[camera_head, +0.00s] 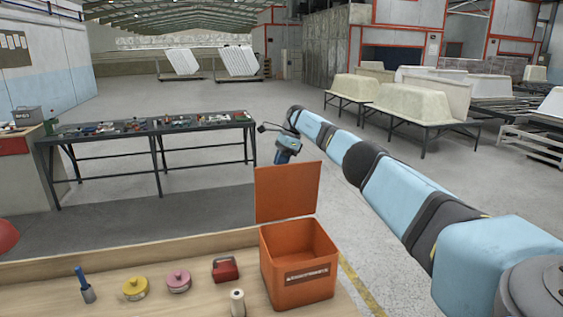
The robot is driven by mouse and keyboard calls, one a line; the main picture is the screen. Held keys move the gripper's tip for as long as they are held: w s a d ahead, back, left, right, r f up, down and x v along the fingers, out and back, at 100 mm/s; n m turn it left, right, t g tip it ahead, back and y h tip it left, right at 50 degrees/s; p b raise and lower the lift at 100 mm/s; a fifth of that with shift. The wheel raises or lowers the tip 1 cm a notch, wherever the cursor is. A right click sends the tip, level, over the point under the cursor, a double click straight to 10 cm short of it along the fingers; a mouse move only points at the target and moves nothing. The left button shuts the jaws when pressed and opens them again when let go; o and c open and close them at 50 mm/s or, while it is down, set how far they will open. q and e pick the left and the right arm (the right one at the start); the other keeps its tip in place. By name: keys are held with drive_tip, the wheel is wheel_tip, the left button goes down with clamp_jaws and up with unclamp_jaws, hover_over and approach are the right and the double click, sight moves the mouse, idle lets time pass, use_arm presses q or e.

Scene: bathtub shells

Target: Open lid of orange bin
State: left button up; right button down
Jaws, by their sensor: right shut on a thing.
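The orange bin (312,260) stands on the wooden table, with a label on its front and its open mouth facing up. Its orange lid (287,192) stands roughly upright at the back edge of the mouth, so the inside of the bin shows. My right arm reaches over from the right, beyond the bin. My right gripper (282,160) points down at the lid's top edge and is shut on the lid. Its fingertips are small and partly hidden by the lid. My left gripper is not in view.
On the wooden table (190,252), left of the bin, are a red object (225,269), a white spool (237,303), a pink round piece (178,281), a yellow one (135,288) and a blue-handled tool (85,285). A dark workbench (150,128) with clutter stands behind.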

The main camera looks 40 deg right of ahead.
drive_tip(key=shift+f, duration=0.45)
drive_tip(key=c, duration=1.5)
unclamp_jaws()
drive_tip(key=o, duration=0.3)
drive_tip(key=shift+w+f, duration=0.2)
drive_tip(key=shift+w, duration=0.05)
use_arm(q)
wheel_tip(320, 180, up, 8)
drive_tip(key=p, duration=0.9)
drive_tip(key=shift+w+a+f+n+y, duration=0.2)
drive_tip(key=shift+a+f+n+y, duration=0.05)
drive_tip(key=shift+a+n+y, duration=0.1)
use_arm(e)
drive_tip(key=shift+o, duration=0.2)
wheel_tip(320, 180, up, 20)
drive_tip(key=shift+w+d, duration=0.15)
drive_tip(key=shift+f, duration=0.15)
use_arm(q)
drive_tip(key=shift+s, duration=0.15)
